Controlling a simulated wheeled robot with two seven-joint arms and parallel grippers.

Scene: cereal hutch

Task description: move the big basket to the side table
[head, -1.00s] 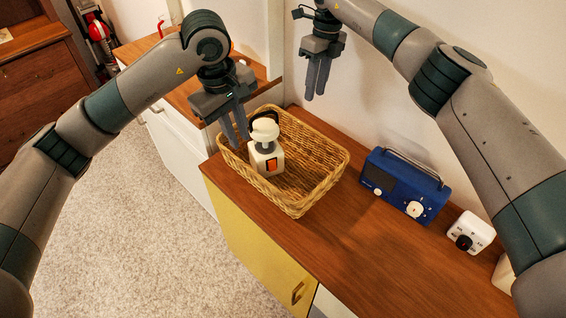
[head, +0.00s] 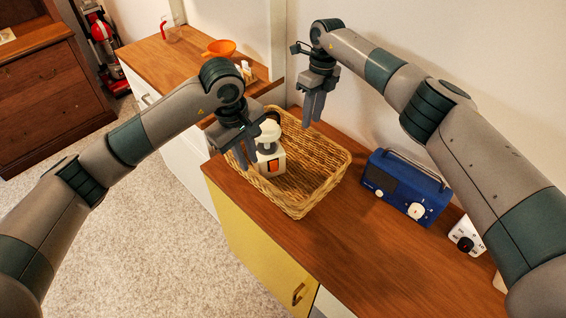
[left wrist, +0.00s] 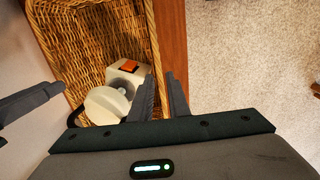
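The big wicker basket (head: 318,190) stands on the wooden counter over a yellow door. A white appliance with an orange patch (head: 270,160) is inside it. My left gripper (head: 247,160) points down, open, at the basket's left rim. In the left wrist view its fingers (left wrist: 162,98) seem to straddle the basket's rim (left wrist: 154,45), one inside and one outside. I cannot tell whether they touch it. My right gripper (head: 312,115) points down near the basket's far rim, its fingers apart; it also shows at the left edge of the left wrist view. I cannot tell for certain which surface is the side table.
A blue radio (head: 405,187) and a white cube-shaped device (head: 466,238) stand right of the basket. A wooden-topped white cabinet (head: 165,62) at the upper left bears an orange funnel (head: 221,48) and small items. Counter in front of the radio is clear.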

